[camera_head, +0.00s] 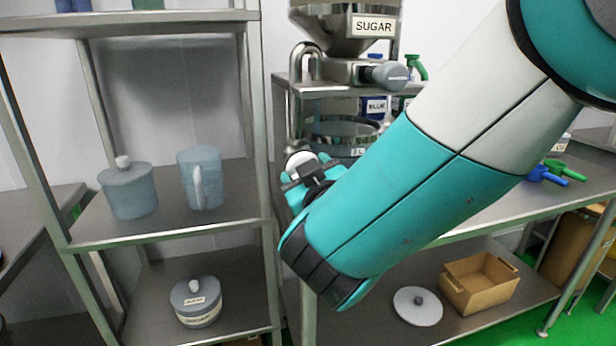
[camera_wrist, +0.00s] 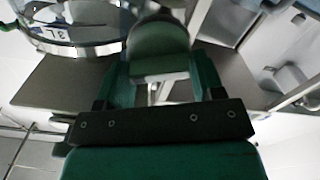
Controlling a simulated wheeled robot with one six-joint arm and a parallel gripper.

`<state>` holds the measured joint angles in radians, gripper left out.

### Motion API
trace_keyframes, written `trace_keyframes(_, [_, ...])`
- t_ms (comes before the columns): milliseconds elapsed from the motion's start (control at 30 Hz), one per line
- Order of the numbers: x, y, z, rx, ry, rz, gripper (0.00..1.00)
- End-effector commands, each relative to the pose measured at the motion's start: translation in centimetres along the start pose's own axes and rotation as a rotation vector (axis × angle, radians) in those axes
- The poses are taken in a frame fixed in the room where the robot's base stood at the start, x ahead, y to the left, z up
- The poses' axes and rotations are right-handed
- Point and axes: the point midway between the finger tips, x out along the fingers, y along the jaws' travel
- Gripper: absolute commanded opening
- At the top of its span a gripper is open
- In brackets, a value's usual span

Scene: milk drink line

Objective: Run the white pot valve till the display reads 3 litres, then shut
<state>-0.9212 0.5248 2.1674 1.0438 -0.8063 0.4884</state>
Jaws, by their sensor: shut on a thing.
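My gripper (camera_head: 308,180) is at the front left of the steel stand and shut on a rounded white knob (camera_head: 298,159). In the wrist view the knob (camera_wrist: 158,45) looks grey-green in shadow, between the two teal fingers. I take it for the white pot valve's handle; the valve body is hidden. A steel pot (camera_head: 340,132) stands just behind and to the right of the gripper under the sugar hopper. Its label is partly hidden in the head view; the pot also shows at upper left in the wrist view (camera_wrist: 75,50). I cannot see a lit display or any flow.
The sugar hopper (camera_head: 345,25) with a grey knob (camera_head: 391,74) is above the pot. A left shelf (camera_head: 165,230) holds a lidded pot (camera_head: 129,190) and a jug (camera_head: 203,180). A wooden box (camera_head: 480,283) and round lid (camera_head: 418,306) lie on the lower shelf.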

Motion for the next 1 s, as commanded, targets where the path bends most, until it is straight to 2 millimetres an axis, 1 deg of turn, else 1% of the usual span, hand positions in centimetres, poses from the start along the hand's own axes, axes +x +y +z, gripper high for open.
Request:
trace_keyframes(100, [-0.02, -0.07, -0.01, -0.053, 0.001, -0.001, 0.38])
trace_keyframes(300, [-0.02, -0.10, -0.03, -0.106, 0.001, -0.001, 0.38])
trace_keyframes(767, [-0.02, -0.11, -0.05, -0.120, 0.001, -0.001, 0.38])
trace_keyframes(800, [-0.02, -0.11, -0.04, -0.120, 0.001, -0.001, 0.71])
trace_keyframes(833, [-0.02, -0.11, -0.04, -0.120, 0.001, -0.001, 0.78])
trace_keyframes(867, [-0.02, -0.10, -0.04, -0.120, 0.001, -0.001, 0.83])
trace_keyframes(1000, [-0.01, -0.09, -0.03, -0.120, 0.001, -0.001, 0.83])
